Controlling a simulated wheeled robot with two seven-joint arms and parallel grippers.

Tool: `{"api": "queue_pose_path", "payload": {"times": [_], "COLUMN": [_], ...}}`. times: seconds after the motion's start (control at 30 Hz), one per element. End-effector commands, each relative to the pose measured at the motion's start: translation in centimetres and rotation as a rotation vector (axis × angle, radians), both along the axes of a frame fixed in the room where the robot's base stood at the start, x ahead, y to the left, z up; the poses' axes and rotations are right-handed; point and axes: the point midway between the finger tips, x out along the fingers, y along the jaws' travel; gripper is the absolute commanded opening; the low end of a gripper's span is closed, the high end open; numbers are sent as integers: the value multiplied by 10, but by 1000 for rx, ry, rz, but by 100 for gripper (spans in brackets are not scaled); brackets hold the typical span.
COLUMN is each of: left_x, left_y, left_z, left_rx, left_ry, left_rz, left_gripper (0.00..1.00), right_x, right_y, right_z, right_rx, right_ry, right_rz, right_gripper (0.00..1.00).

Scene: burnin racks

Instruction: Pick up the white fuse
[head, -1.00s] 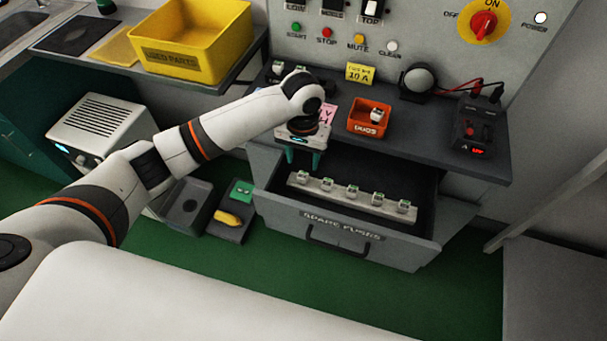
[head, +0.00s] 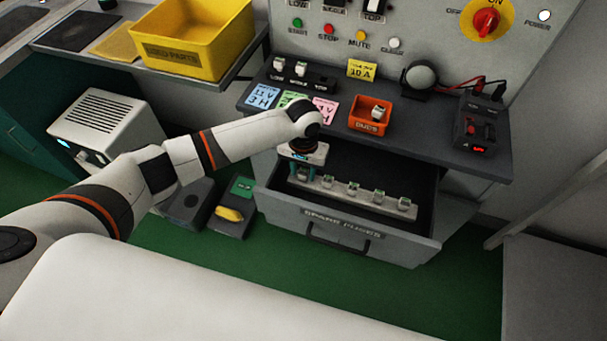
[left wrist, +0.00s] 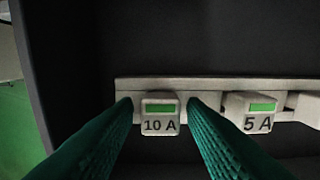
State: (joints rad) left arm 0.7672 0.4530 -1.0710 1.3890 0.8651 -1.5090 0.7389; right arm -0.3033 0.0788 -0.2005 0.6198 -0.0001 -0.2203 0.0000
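My left gripper (head: 303,172) points down into the open drawer, over the left end of a pale fuse rail (head: 340,188). In the left wrist view its two teal fingers (left wrist: 160,104) stand on either side of a white fuse marked 10 A (left wrist: 160,118) with a green window. Gaps show between the fuse and both fingers, so the gripper is open. A white fuse marked 5 A (left wrist: 249,112) sits to the right on the same rail. Several white fuses stand along the rail in the head view. My right gripper is not in view.
The drawer (head: 340,232) is pulled out below a dark countertop (head: 425,140). On the counter are an orange bin (head: 369,127) holding a white fuse, coloured cards, a small holder (head: 300,83) with two white fuses, and a black meter (head: 474,140). A yellow bin (head: 200,60) stands behind left.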

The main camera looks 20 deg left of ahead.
Motion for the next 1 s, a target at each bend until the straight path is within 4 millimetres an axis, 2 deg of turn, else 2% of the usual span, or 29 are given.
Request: {"api": "queue_pose_path", "payload": {"times": [0.03, 0.17, 0.43, 0.53, 0.9, 1.0], "left_x": [0, 0, 0, 1, 1, 1], "left_y": [0, 0, 0, 0, 0, 0], "left_z": [0, 0, 1, 8, 77, 90], "left_rx": [0, 0, 0, -2, -2, -1], "left_ry": [0, 0, 0, -2, -3, -3], "left_rz": [0, 0, 0, -1, -1, 0], "left_gripper": [29, 9, 8, 8, 8, 8], "right_x": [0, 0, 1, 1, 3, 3], "right_y": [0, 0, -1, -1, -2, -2], "right_z": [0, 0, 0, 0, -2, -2], "right_rx": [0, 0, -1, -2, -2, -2], "right_ry": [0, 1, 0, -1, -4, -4], "right_rz": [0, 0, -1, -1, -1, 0], "right_gripper": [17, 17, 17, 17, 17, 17]}}
